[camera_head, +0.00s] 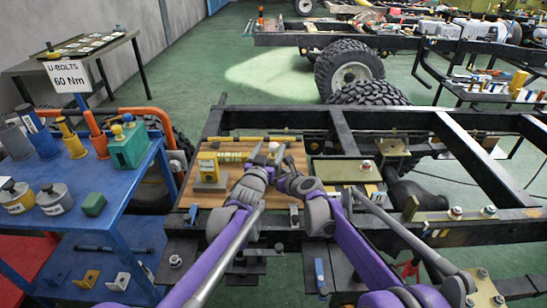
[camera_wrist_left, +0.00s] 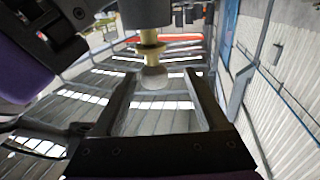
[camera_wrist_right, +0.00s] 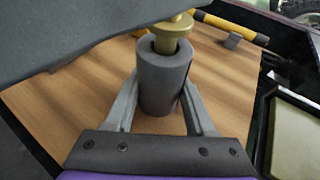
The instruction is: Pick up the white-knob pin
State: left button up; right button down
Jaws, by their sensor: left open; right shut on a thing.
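The white-knob pin (camera_wrist_left: 153,64) has a pale round knob and a brass-coloured collar and shaft. It sits in the end of a dark grey sleeve (camera_wrist_right: 163,85); its brass part also shows in the right wrist view (camera_wrist_right: 174,30). My right gripper (camera_wrist_right: 164,78) is shut on the sleeve, above the wooden board. My left gripper (camera_wrist_left: 163,80) is open, with the knob between its fingertips and a gap visible on each side. In the head view my left gripper (camera_head: 262,168) meets the right one over the board, and the knob (camera_head: 273,147) is small there.
The wooden board (camera_head: 225,190) lies on the black chassis frame (camera_head: 345,130). A yellow block tool (camera_head: 209,171) and a yellow bar lie on it. A blue table (camera_head: 120,200) with tools and tins stands left.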

aim_at(276, 142)
pick_arm(q)
jog(key=x, duration=0.5)
jog(key=shift+s+d+f, duration=0.1)
jog(key=shift+d+f, duration=0.05)
jog(key=shift+d, duration=0.15)
grip_shut()
